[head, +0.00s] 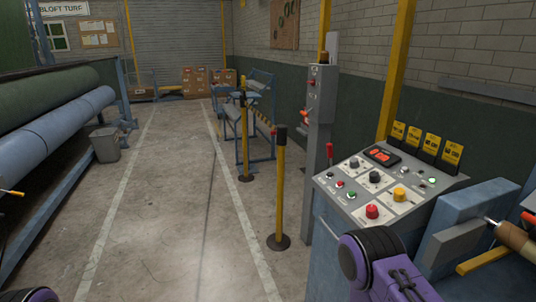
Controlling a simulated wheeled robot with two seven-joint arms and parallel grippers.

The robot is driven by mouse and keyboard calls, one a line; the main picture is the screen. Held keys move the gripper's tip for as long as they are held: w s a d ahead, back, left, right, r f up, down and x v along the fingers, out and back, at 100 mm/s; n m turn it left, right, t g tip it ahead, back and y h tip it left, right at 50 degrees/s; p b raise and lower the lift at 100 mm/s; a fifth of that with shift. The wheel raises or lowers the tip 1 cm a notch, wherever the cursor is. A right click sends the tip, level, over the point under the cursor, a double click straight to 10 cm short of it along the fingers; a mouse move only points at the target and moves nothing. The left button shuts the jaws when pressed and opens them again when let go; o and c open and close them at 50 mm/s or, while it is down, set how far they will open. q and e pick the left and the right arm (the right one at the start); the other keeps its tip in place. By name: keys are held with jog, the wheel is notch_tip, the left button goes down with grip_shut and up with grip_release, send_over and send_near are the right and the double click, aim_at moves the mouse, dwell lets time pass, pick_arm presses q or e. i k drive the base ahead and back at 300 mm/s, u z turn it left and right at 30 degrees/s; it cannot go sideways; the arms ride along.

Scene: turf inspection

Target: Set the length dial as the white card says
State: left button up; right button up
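A grey control console (325,190) stands at the right with a sloped top. Its top carries black knobs on white plates, one at the upper left (354,163) and one near the middle (375,177). A yellow knob (399,193) and a red button (372,212) sit lower on it. A dark display (382,155) shows red digits too small to read. I cannot tell which knob is the length dial, and no white card can be made out for certain. Parts of my purple arms show at the bottom edge; neither gripper is in view.
Several yellow tags (431,146) stand along the console's back edge. A yellow post (280,190) and a grey pillar (319,130) stand left of it. A blue machine part (470,215) is at right. Turf rolls (50,130) lie left. The aisle floor (165,210) is clear.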

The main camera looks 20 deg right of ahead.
aim_at(354, 163)
jog(key=u, duration=0.6)
jog(key=i, duration=2.3)
jog(key=z, duration=3.9)
